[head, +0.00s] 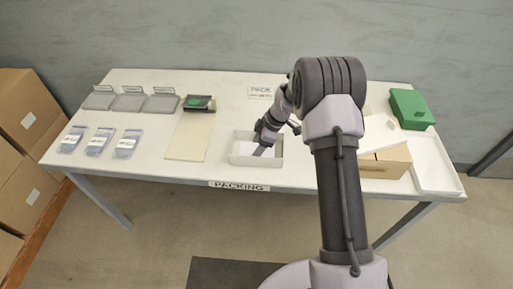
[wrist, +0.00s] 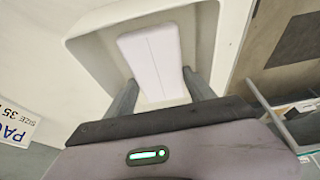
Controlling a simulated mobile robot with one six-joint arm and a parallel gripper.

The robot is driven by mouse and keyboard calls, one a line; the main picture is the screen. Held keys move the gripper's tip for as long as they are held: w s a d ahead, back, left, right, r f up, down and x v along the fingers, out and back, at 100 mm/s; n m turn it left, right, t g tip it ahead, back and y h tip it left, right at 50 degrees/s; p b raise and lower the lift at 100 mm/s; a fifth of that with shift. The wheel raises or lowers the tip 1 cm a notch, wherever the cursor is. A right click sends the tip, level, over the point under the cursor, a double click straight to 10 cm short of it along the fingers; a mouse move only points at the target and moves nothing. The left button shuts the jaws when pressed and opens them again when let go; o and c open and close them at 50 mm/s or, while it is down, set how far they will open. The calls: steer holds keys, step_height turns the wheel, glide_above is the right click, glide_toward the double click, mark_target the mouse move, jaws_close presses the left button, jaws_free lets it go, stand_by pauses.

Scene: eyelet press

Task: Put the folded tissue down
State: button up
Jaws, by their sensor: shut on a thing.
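The folded tissue (wrist: 152,58) is a pale white oblong with a crease along its middle. In the wrist view it lies between the two fingers of my gripper (wrist: 160,82), which is shut on it. Beyond and around it are the walls of a white open box (wrist: 88,50). In the head view my gripper (head: 262,150) reaches down into this box (head: 240,161) at the middle of the table. The arm hides part of the box's inside, and I cannot tell whether the tissue touches the box floor.
A tan sheet (head: 188,138) lies left of the box, with a dark holder (head: 199,103) behind it. Grey trays (head: 130,102) and labelled packets (head: 98,142) are farther left. A cardboard box (head: 385,162), white tray (head: 437,183) and green box (head: 411,108) stand right.

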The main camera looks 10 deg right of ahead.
steer(key=shift+f, duration=0.15)
steer(key=o, duration=1)
